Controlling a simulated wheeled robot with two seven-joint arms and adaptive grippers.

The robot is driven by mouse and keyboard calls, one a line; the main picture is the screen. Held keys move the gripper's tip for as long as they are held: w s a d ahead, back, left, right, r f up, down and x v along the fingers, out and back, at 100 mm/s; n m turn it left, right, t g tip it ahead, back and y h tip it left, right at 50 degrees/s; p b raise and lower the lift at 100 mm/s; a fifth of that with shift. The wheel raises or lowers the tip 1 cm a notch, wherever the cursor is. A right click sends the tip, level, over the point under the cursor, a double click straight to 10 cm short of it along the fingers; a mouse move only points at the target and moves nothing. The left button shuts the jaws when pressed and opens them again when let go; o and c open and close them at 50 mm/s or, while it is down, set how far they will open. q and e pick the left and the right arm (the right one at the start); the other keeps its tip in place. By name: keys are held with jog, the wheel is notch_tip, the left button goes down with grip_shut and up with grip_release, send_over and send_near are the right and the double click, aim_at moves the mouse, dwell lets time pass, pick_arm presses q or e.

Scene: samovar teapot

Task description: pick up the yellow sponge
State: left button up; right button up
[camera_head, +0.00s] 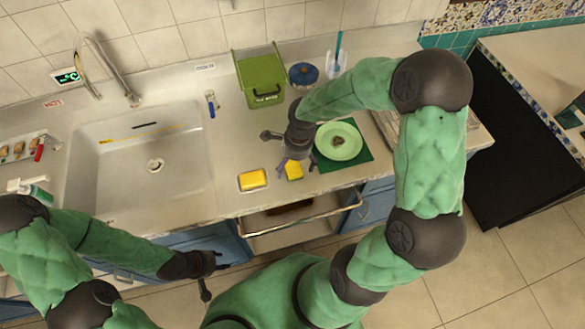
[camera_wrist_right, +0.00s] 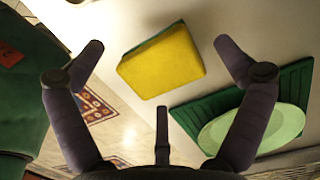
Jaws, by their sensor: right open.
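The yellow sponge (camera_head: 294,171) lies on the counter, left of the green mat, partly covered by my right gripper in the head view. In the right wrist view the sponge (camera_wrist_right: 162,62) shows a yellow face and a dark green edge. My right gripper (camera_head: 293,163) is over it with fingers spread and empty. In the wrist view the right gripper's fingers (camera_wrist_right: 160,75) stand apart on either side of the sponge, with a third finger below it. My left gripper (camera_head: 215,279) is low in front of the counter, its fingers apart and empty.
Another yellow block (camera_head: 252,178) sits on a small pale dish left of the sponge. A light green plate (camera_head: 352,145) stands on the dark green mat (camera_head: 327,165) at right. A green bin (camera_head: 259,78) is behind; the sink (camera_head: 125,180) is left. A drawer below is open.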

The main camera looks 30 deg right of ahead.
jog(key=shift+f, duration=0.8)
jog(key=shift+a, duration=0.1)
jog(key=c, duration=1.3)
jog(key=shift+o, duration=0.2)
jog(key=shift+r, duration=0.1)
jog(key=shift+r, duration=0.55)
notch_tip(320, 180, up, 2)
jog(key=shift+r+p, duration=0.25)
jog(key=shift+p, duration=0.2)
jog(key=s+a+r+p, duration=0.3)
jog(key=s+a+r, duration=0.5)
jog(key=s, duration=0.3)
jog(key=shift+a+r, duration=0.25)
jog(key=shift+r, duration=0.4)
